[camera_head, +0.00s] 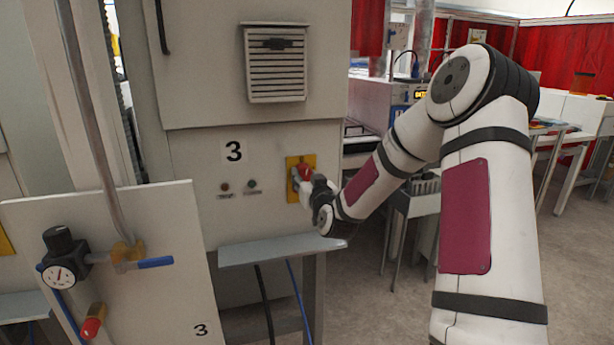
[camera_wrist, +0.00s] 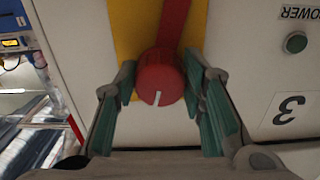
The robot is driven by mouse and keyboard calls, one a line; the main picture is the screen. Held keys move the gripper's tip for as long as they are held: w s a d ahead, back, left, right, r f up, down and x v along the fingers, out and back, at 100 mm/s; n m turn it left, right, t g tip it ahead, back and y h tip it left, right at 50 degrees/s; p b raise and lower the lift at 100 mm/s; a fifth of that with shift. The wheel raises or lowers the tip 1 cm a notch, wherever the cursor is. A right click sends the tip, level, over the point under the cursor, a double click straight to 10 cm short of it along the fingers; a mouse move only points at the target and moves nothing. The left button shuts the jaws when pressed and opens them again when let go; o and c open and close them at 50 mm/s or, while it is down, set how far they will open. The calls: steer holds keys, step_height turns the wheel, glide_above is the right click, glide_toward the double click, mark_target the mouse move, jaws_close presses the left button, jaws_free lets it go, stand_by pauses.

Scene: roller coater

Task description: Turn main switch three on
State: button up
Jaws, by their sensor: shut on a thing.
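Main switch three is a red knob (camera_head: 304,172) on a yellow plate (camera_head: 291,189), on the grey cabinet under the number 3 label (camera_head: 233,151). In the wrist view the red knob (camera_wrist: 160,78) shows a short white mark on its face, pointing down in that picture. A red bar runs from it to the top of the picture over the yellow plate (camera_wrist: 127,22). My gripper (camera_head: 306,181) is at the switch. In the wrist view its two green-padded fingers (camera_wrist: 163,88) stand on either side of the knob, shut on it.
Two small indicators (camera_head: 238,185) sit left of the switch. The wrist view shows a green button (camera_wrist: 295,42) beside a POWER label. A grey shelf (camera_head: 283,250) juts out below the switch. A panel with a gauge (camera_head: 62,273) stands at the left. Benches are behind my arm.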

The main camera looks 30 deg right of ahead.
steer(key=m+p, duration=0.1)
steer(key=m, duration=0.2)
steer(key=shift+a+r+m+p, duration=0.1)
steer(key=shift+r+m+p, duration=0.05)
steer(key=shift+m+p, duration=0.25)
steer(key=m+p, duration=0.1)
steer(key=m, duration=0.2)
steer(key=shift+m+p, duration=0.3)
steer(key=shift+p, duration=0.05)
steer(key=m+p, duration=0.2)
steer(key=m, duration=0.1)
steer(key=shift+r+m, duration=0.1)
steer(key=shift+m, duration=0.2)
steer(key=shift+m+p, duration=0.9)
steer(key=shift+m, duration=1.1)
steer(key=o, duration=1.1)
steer(key=shift+o, duration=0.2)
steer(key=shift+a, duration=0.1)
steer(key=v, duration=1.2)
